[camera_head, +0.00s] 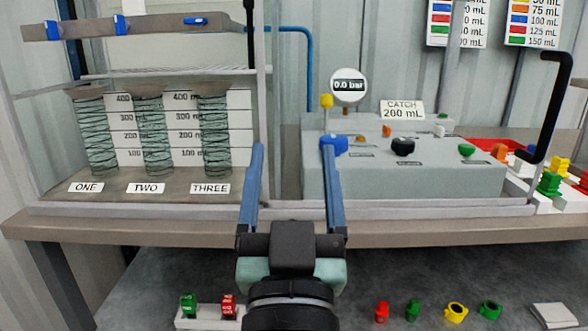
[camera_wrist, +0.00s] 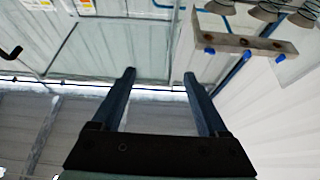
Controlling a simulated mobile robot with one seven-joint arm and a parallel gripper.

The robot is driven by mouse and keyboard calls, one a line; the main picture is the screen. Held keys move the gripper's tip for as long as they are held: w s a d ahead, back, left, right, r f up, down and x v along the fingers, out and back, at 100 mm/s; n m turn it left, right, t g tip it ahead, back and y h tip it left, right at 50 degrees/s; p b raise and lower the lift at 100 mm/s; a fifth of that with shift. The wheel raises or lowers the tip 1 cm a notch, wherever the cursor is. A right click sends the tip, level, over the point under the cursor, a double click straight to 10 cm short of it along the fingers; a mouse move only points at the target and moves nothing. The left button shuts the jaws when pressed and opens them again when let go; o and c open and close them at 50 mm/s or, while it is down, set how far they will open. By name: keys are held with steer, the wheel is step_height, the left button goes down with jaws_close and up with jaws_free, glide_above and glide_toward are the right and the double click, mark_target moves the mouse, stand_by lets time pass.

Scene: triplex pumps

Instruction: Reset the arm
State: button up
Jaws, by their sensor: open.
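My gripper (camera_head: 292,150) is in the lower middle of the head view, its two blue fingers pointing away from me and spread apart. Nothing is between the fingers. In the head view they overlap the bench front and the grey control box (camera_head: 400,185); I cannot tell how far off they are. In the wrist view my gripper (camera_wrist: 159,75) also shows open and empty, with pale wall panels and a grey rail with blue valves (camera_wrist: 245,45) beyond it.
Three ribbed cylinders (camera_head: 155,130) labelled ONE, TWO and THREE stand at the left. A gauge (camera_head: 348,86) reads 0.0 bar. A black handle (camera_head: 548,100) stands at the right. Several small coloured parts (camera_head: 455,312) lie on the lower surface, near a green block (camera_head: 188,305).

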steer(key=s+r+t+p, duration=0.1)
steer(key=s+r+t, duration=0.1)
steer(key=s+r, duration=0.45)
steer(key=s+r+t, duration=0.2)
steer(key=s+r, duration=0.1)
steer(key=r, duration=0.7)
step_height(320, 180, up, 34)
steer(key=p, duration=3.4)
steer(key=shift+w, duration=0.25)
